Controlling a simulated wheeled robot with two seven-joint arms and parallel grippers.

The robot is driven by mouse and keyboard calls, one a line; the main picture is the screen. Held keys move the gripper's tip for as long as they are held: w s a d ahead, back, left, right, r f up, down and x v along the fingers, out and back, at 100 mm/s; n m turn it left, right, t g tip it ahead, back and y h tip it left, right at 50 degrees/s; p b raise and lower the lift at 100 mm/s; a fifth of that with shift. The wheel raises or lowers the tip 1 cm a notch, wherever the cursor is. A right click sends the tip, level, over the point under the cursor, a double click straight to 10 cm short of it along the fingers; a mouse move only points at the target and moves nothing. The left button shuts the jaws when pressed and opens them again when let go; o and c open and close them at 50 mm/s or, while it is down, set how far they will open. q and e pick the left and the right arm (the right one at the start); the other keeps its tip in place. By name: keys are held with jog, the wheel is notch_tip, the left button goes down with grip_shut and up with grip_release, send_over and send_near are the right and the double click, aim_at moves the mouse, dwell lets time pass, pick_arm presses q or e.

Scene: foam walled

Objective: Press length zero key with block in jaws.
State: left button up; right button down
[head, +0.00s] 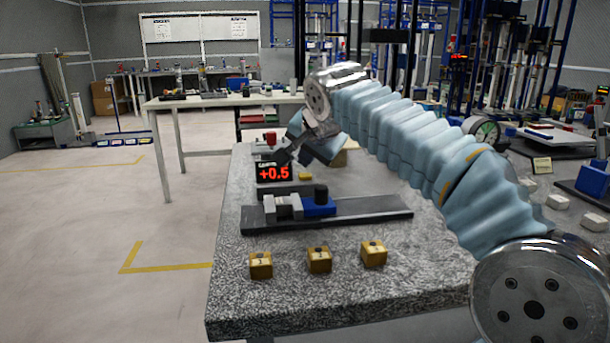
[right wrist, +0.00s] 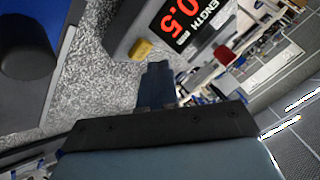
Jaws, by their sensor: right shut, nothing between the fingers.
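The length readout (head: 273,172) shows +0.5 in red on the granite table; in the right wrist view the readout (right wrist: 183,24) appears turned, with its LENGTH label. The yellow key (head: 305,176) is at its right; it also shows in the right wrist view (right wrist: 140,49), just beyond my fingertips and apart from them in the picture.
Three brass blocks (head: 260,265), (head: 319,259), (head: 373,254) stand in a row at the table's front. A dark rail (head: 375,217) carries the measuring device. A small red object (head: 270,139) stands behind the readout. The table's front left corner is clear.

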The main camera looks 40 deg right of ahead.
aim_at(307, 176)
dwell(0.4)
jog(key=shift+f+b, duration=0.35)
jog(key=shift+f, duration=0.1)
jog(key=shift+f+b, duration=0.4)
jog(key=shift+f, duration=0.1)
dwell(0.5)
jog(key=shift+r, duration=0.1)
jog(key=shift+r+p, duration=0.8)
jog(key=shift+p, duration=0.05)
jog(key=shift+r, duration=0.15)
notch_tip(307, 176, up, 5)
jog(key=p, duration=0.4)
jog(key=shift+p, duration=0.35)
dwell(0.4)
